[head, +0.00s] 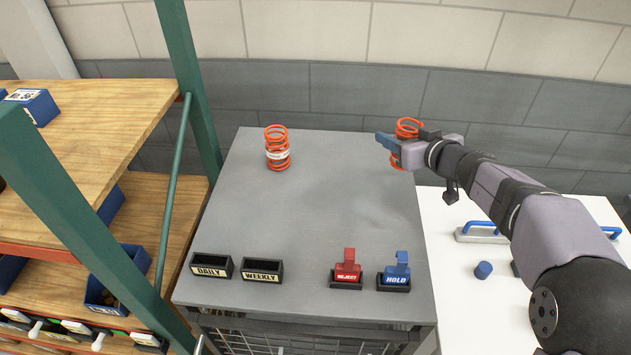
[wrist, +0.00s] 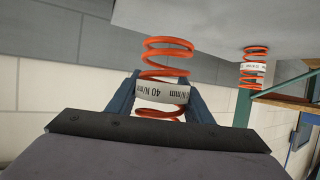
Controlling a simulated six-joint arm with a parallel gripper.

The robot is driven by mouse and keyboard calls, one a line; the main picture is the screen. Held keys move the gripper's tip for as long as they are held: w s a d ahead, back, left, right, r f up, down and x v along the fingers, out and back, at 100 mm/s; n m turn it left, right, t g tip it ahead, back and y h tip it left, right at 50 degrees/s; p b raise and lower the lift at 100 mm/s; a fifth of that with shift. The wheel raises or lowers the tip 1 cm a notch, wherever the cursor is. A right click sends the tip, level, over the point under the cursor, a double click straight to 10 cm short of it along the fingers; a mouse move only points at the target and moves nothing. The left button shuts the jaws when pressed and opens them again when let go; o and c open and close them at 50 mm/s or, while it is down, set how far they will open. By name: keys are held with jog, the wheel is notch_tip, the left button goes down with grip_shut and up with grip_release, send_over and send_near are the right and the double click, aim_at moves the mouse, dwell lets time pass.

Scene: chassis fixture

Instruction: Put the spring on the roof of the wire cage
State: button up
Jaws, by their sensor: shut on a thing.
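The wire cage's roof (head: 320,215) is a flat grey top, with wire mesh showing below its front edge. An orange spring (head: 407,128) with a pale band is between my gripper's (head: 387,143) jaws at the roof's far right edge. In the wrist view the spring (wrist: 167,55) runs lengthwise between the two blue fingers, which close on its band marked 40 N/mm. I cannot tell whether its lower end touches the roof. A second, similar orange spring (head: 277,148) stands upright at the roof's back left, and also shows in the wrist view (wrist: 254,68).
Along the roof's front stand the DAILY tray (head: 211,267), the WEEKLY tray (head: 262,270), a red REJECT stamp (head: 346,270) and a blue HOLD stamp (head: 396,272). The roof's middle is clear. Wooden shelving with a green post (head: 185,80) flanks the left; a white table (head: 455,300) is at right.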

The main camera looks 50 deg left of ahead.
jog(key=shift+s+a+r, duration=0.1)
jog(key=shift+a+r, duration=1.1)
jog(key=shift+r, duration=0.1)
jog(key=shift+t, duration=0.3)
jog(key=shift+f+b, duration=2.4)
jog(key=shift+f, duration=2.6)
